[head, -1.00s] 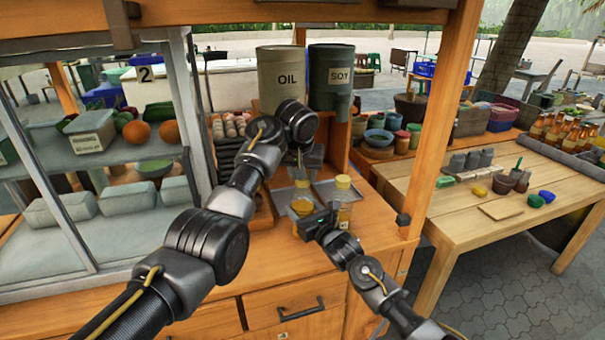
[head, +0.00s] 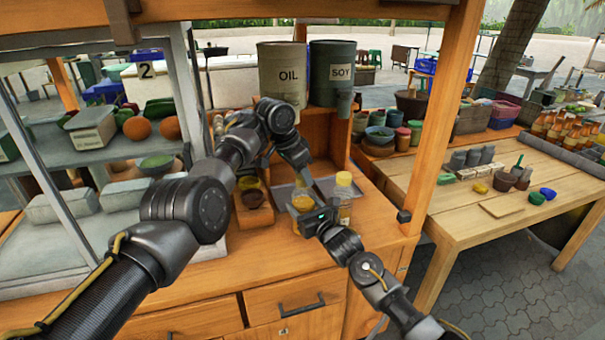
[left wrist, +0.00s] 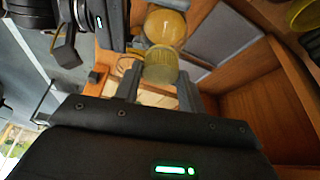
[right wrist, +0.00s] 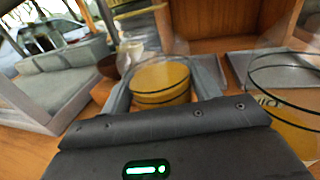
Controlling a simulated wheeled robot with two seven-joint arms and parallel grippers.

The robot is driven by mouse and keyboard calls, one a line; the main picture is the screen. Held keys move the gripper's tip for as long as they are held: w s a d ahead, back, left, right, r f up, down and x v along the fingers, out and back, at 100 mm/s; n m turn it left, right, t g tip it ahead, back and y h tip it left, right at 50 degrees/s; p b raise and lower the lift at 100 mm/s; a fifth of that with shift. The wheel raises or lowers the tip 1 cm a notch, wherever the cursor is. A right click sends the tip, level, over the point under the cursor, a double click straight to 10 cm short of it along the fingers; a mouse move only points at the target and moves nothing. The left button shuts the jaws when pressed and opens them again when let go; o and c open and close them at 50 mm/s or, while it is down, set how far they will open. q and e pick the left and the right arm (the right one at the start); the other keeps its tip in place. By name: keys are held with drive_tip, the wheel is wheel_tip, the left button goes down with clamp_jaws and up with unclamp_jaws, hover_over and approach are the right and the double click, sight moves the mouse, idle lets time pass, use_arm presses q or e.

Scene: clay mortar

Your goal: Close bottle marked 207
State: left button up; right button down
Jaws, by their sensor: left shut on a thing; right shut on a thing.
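My left gripper (left wrist: 158,88) is shut on a ribbed yellow cap (left wrist: 161,64) in the left wrist view. My right gripper (right wrist: 163,90) is shut on a clear bottle with amber contents (right wrist: 160,80); it stands at the counter's right in the head view (head: 302,200). In the head view the left gripper (head: 308,178) slants down close above and beside this bottle, and its cap cannot be made out there. I cannot tell whether cap and bottle touch. A second clear bottle with a yellow cap (head: 344,181) stands right of the held one. No marking 207 is legible.
Grey trays (right wrist: 275,72) lie behind the bottles. A glass-fronted case stands left, a wooden post right.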

use_arm(q)
drive_tip(key=shift+r, duration=0.1)
drive_tip(key=o, duration=0.9)
drive_tip(key=shift+o, duration=0.2)
drive_tip(key=shift+r, duration=0.1)
drive_tip(key=shift+r, duration=2.15)
drive_tip(key=o, duration=0.6)
drive_tip(key=shift+c, duration=0.2)
